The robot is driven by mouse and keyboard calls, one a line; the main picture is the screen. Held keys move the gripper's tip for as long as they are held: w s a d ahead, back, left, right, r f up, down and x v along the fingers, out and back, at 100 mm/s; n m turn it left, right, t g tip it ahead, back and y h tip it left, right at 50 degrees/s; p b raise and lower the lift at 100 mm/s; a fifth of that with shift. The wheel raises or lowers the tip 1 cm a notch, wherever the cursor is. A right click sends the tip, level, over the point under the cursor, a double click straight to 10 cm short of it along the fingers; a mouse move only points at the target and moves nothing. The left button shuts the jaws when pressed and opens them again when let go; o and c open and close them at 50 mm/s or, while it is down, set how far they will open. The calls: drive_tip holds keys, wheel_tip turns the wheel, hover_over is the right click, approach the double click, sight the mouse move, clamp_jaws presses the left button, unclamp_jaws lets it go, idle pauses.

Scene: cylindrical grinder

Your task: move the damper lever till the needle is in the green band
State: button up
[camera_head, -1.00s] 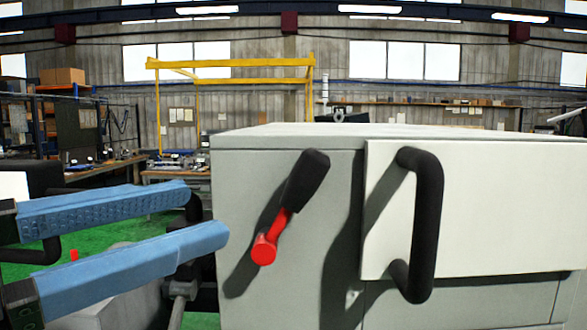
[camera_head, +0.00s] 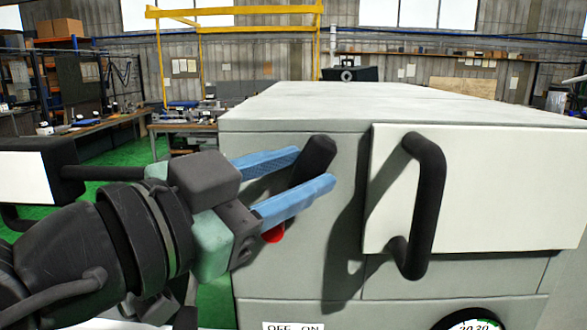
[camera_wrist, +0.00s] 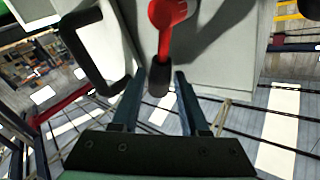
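The damper lever has a red arm and hub and a black grip (camera_head: 318,156). It leans up and to the right on the grey machine front. My gripper (camera_head: 315,168) has blue fingers, one on each side of the grip. In the wrist view the black grip (camera_wrist: 159,82) lies between the fingertips of my gripper (camera_wrist: 160,77), with gaps on both sides, so it is open. A dial gauge (camera_head: 470,323) with numbers shows only its top at the bottom edge. Its needle and green band cannot be made out.
A black bar handle (camera_head: 430,205) sticks out of a white panel (camera_head: 500,190) right of the lever. An "OFF ON" label (camera_head: 293,327) is at the bottom. Another dark handle and white panel (camera_head: 25,178) stand at the left.

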clamp_jaws()
idle(1.2)
